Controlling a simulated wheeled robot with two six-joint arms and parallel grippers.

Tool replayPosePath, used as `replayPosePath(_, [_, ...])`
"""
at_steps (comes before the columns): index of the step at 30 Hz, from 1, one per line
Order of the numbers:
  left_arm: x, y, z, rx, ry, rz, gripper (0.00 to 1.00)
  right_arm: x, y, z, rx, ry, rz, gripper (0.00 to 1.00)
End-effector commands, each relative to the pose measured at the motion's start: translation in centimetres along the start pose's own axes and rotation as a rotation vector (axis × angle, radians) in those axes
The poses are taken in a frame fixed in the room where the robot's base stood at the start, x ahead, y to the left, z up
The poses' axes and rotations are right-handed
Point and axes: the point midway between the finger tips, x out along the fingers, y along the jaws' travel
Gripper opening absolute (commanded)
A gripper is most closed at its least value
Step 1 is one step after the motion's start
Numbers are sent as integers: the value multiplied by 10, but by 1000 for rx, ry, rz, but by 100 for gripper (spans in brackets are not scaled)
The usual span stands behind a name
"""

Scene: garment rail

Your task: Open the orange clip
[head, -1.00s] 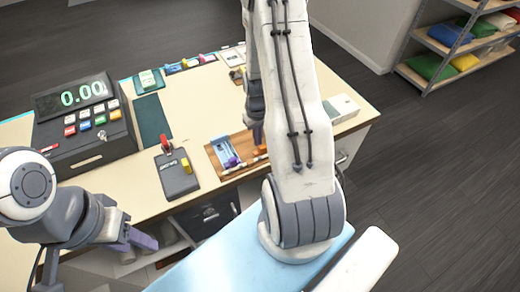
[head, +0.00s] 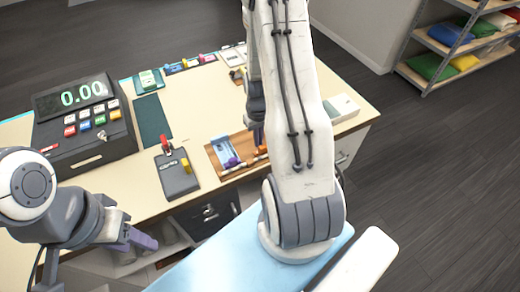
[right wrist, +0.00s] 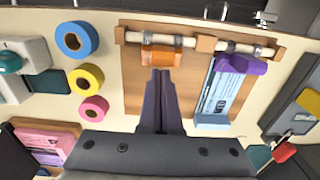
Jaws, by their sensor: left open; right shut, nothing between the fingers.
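The orange clip (right wrist: 160,55) sits on a pale rod along one edge of a wooden board (right wrist: 137,92) in the right wrist view. It also shows small, beside my arm, in the head view (head: 262,149). My right gripper (right wrist: 160,73) has its dark purple fingers together and empty. Their tips are at the clip's near edge in that view; I cannot tell whether they touch it. In the head view my right gripper (head: 258,134) is partly hidden by my arm. My left gripper (head: 143,239) is open, low at the left, in front of the counter.
A purple clip (right wrist: 242,64) is on the same rod beside a blue-and-white bundle (right wrist: 222,92). Tape rolls, blue (right wrist: 77,40), yellow (right wrist: 86,79) and pink (right wrist: 94,108), lie beside the board. A cash register (head: 83,122) and card terminal (head: 177,178) stand to its left.

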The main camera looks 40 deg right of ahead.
Motion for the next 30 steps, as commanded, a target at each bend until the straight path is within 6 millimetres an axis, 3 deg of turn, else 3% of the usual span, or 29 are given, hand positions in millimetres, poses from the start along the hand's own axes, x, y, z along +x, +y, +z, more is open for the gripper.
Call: replayPosePath(30, [3, 0, 0, 0, 0, 0, 50, 3, 1, 48, 5, -17, -6, 0])
